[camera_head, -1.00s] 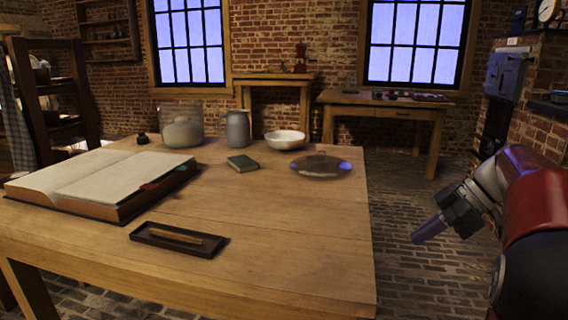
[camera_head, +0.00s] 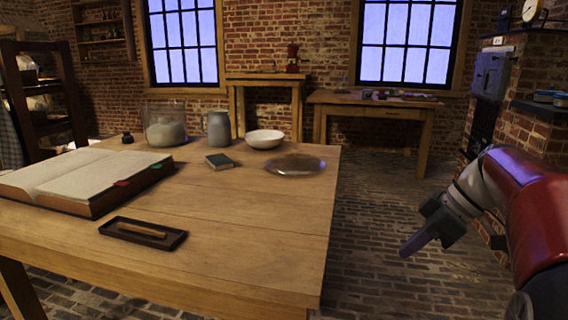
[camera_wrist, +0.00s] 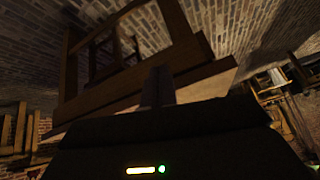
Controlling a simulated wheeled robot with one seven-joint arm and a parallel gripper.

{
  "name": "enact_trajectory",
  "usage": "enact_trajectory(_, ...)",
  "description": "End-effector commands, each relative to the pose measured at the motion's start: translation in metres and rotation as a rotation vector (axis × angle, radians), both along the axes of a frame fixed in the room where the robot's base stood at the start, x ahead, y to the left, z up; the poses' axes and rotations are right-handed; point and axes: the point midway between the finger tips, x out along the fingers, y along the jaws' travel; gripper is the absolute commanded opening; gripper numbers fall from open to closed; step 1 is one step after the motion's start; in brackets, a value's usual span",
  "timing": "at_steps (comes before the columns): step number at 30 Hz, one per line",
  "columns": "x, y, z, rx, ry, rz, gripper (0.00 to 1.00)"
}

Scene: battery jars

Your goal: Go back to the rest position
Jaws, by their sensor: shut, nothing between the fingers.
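My gripper (camera_head: 416,242) hangs over the brick floor to the right of the large wooden table (camera_head: 240,235) in the head view, clear of it, with its fingers tilted down and to the left. The fingers are shut with nothing between them. They also show as a dark narrow shape in the wrist view (camera_wrist: 158,88), against the wooden underside of a table.
On the table are an open book (camera_head: 75,178), a dark tray (camera_head: 172,241) with a brown stick, a glass jar (camera_head: 165,128), a grey jug (camera_head: 217,129), a white bowl (camera_head: 264,139), a small green book (camera_head: 220,161) and a glass dish (camera_head: 295,165). Brick floor (camera_head: 370,200) lies open between tables.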

Motion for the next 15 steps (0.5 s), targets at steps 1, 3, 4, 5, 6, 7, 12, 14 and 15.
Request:
enact_trajectory(1,-0.008,0.008,0.001,-0.014,0.018,-0.034,0.00)
enact_trajectory(3,-0.018,0.017,-0.001,-0.036,0.049,-0.094,0.00)
enact_trajectory(4,-0.023,0.021,-0.001,-0.047,0.062,-0.123,0.00)
enact_trajectory(5,-0.028,0.026,-0.003,-0.059,0.075,-0.152,0.00)
enact_trajectory(6,-0.036,0.032,-0.005,-0.075,0.092,-0.195,0.00)
enact_trajectory(7,-0.042,0.036,-0.006,-0.088,0.104,-0.231,0.00)
enact_trajectory(12,-0.092,0.065,-0.023,-0.172,0.148,-0.501,0.00)
enact_trajectory(14,-0.111,0.073,-0.033,-0.196,0.144,-0.617,0.00)
enact_trajectory(15,-0.123,0.077,-0.039,-0.205,0.134,-0.690,0.00)
